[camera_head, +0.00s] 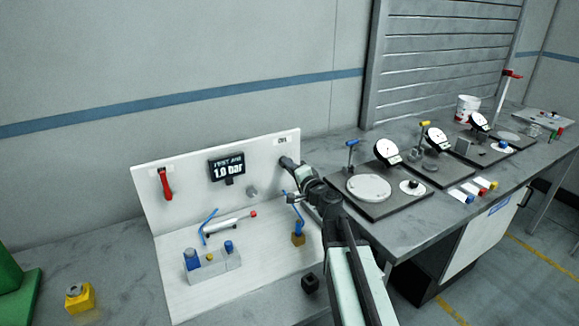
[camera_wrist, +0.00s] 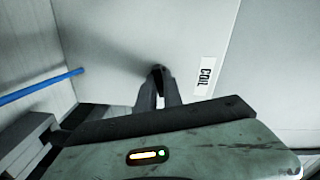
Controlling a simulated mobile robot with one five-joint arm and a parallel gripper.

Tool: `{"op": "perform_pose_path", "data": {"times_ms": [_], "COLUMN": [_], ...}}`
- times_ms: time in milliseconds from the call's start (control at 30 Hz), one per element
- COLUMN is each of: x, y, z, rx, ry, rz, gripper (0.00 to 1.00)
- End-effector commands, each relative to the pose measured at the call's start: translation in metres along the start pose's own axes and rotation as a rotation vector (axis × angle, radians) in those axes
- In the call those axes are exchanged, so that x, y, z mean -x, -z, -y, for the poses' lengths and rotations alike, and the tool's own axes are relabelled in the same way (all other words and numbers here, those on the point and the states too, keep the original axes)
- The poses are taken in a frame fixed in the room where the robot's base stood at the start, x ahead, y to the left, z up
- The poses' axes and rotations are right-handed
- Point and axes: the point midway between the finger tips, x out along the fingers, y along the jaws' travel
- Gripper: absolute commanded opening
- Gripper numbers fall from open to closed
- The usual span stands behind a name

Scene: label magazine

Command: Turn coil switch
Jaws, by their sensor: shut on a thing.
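My gripper (camera_head: 285,162) reaches up to the white upright panel (camera_head: 200,200) at its upper right, just below a small label (camera_head: 282,141). In the wrist view, my gripper's fingers (camera_wrist: 159,85) are closed together against the panel, beside a label reading "COIL" (camera_wrist: 205,76). The fingers are shut on a small dark part at the panel, taken to be the coil switch (camera_wrist: 157,69). The fingers hide most of the switch, so its turned position cannot be told.
The panel also carries a red handle (camera_head: 165,184) and a display (camera_head: 227,168) reading 1.0 bar. Dial gauges (camera_head: 387,151) stand on the bench to the right.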

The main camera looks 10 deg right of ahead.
Motion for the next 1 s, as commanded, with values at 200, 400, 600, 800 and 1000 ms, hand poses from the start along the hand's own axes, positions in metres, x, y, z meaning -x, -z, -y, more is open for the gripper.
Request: {"op": "perform_pose_path", "data": {"times_ms": [200,400,600,800,1000], "x": [0.0004,0.0005,0.0006,0.0007,0.0008], "y": [-0.0005,-0.0005,-0.0006,-0.0006,-0.0006], "z": [-0.0004,-0.0005,-0.0006,-0.0007,-0.0008], "rx": [0.181,0.322,0.418,0.469,0.483], "ry": [0.000,-0.001,-0.001,-0.001,-0.001], "rz": [0.001,0.001,0.001,0.001,0.001], "gripper": [0.00,0.00,0.00,0.00,0.00]}}
